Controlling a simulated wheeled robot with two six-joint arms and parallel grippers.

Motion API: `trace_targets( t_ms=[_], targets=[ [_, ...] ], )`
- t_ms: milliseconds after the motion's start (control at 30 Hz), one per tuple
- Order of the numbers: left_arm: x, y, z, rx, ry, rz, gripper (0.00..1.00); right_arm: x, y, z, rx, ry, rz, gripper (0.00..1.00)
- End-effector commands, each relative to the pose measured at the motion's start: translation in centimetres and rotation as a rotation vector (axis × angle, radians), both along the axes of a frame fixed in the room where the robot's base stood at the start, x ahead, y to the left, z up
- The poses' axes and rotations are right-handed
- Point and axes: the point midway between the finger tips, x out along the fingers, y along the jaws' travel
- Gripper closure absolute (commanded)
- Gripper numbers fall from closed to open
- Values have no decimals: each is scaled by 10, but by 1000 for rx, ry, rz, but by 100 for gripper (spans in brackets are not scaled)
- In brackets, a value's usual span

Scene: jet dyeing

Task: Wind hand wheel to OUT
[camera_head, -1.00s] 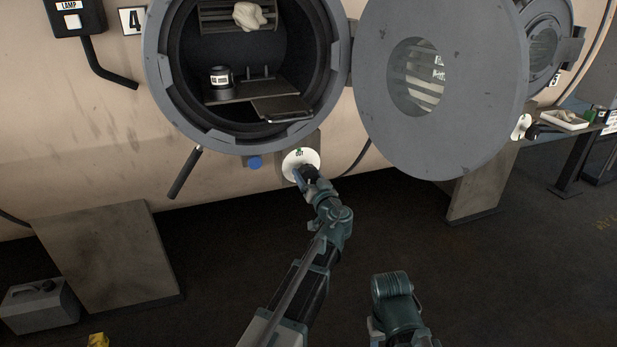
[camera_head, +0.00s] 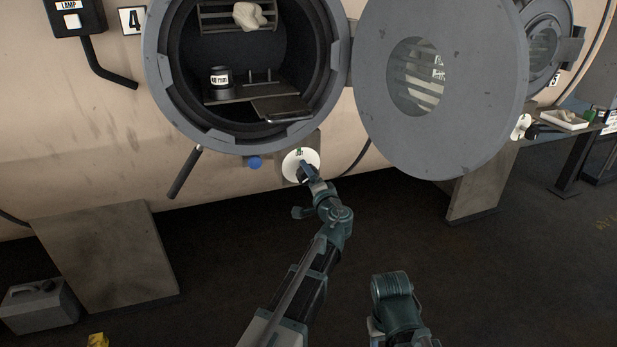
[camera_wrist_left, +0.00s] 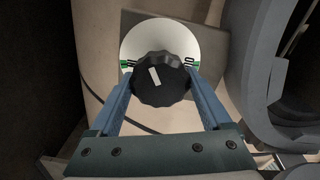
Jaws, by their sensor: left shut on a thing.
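The hand wheel is a black scalloped knob (camera_wrist_left: 159,79) with a white pointer bar, in front of a round white dial (camera_head: 300,165) below the open port. In the left wrist view the dial (camera_wrist_left: 150,37) carries a green mark with small lettering on each side of the knob. The pointer bar stands nearly upright there, slightly tilted, between the two marks. My left gripper (camera_wrist_left: 162,92) is shut on the knob, one finger on each side. In the head view my left gripper (camera_head: 305,174) covers most of the knob. My right arm shows at the bottom; its gripper is out of view.
The round port (camera_head: 155,75) above is open, with its grey door (camera_head: 490,90) swung to the right. A lever (camera_head: 185,173) and a blue knob (camera_head: 254,162) are left of the dial. A grey canister (camera_head: 38,308) stands on the floor at left.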

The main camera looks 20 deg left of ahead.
Motion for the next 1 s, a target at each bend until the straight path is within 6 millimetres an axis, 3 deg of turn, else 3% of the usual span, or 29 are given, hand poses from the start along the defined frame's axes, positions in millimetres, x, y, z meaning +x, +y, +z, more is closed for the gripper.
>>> trace_targets(
  t_ms=[1000],
  targets=[
    [-1,-1,-2,797,541,-1,74,0,0,-1,0,0,0,50]
  ],
)
